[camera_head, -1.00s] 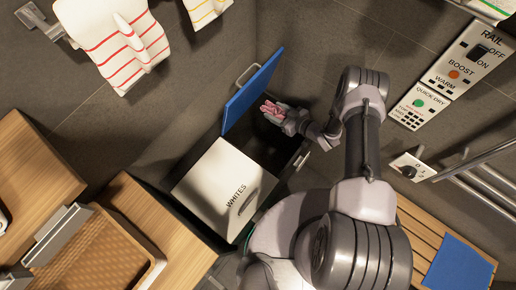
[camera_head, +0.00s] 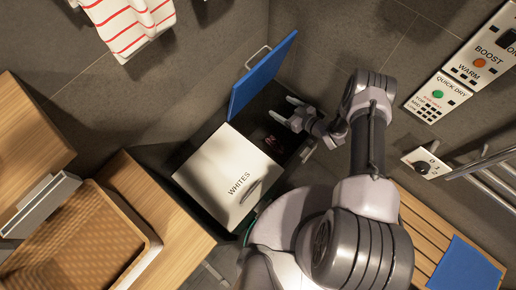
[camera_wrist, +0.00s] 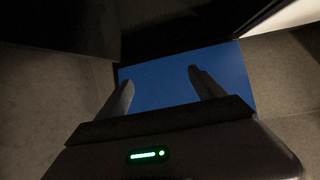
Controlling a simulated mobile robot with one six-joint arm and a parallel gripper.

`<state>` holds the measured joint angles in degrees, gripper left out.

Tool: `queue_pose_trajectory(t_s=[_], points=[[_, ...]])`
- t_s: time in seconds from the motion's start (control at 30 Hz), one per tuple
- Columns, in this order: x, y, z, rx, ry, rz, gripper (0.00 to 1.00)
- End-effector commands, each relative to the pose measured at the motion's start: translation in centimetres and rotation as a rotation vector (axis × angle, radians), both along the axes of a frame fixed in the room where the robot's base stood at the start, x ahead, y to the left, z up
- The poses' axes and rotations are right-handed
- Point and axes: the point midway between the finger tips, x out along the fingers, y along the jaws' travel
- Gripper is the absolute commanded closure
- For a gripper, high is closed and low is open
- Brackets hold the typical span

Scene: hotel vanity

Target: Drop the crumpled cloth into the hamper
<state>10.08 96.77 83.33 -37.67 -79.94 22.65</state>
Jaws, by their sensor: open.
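The hamper stands in the corner with two compartments. One has a white lid marked WHITES (camera_head: 228,178) and is closed. The other has its blue lid (camera_head: 262,77) raised, and its inside is dark. The crumpled cloth (camera_head: 273,142) shows as a small pinkish patch low inside this open compartment, mostly in shadow. My gripper (camera_head: 287,110) is open and empty above the open compartment, apart from the cloth. In the wrist view the two fingers (camera_wrist: 160,88) are spread in front of the blue lid (camera_wrist: 175,85), with nothing between them. The cloth cannot be made out there.
A wooden counter with a woven tray (camera_head: 85,240) is at the left. A striped towel (camera_head: 128,22) hangs on the wall above. A slatted bench with a blue cloth (camera_head: 463,268) and a towel rail (camera_head: 480,165) are at the right.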

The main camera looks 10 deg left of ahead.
Motion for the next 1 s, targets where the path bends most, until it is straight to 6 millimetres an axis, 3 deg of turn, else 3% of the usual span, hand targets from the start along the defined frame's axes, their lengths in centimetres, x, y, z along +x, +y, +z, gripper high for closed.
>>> queue_pose_trajectory(t_s=[0.23,0.7,1.0], points=[[-0.8,-1.2,0.7,0.000,0.002,-0.005,0.22],[-8.4,-10.3,5.7,0.000,0.000,-0.005,0.22],[-10.3,-12.4,6.7,0.000,0.000,0.000,0.22]])
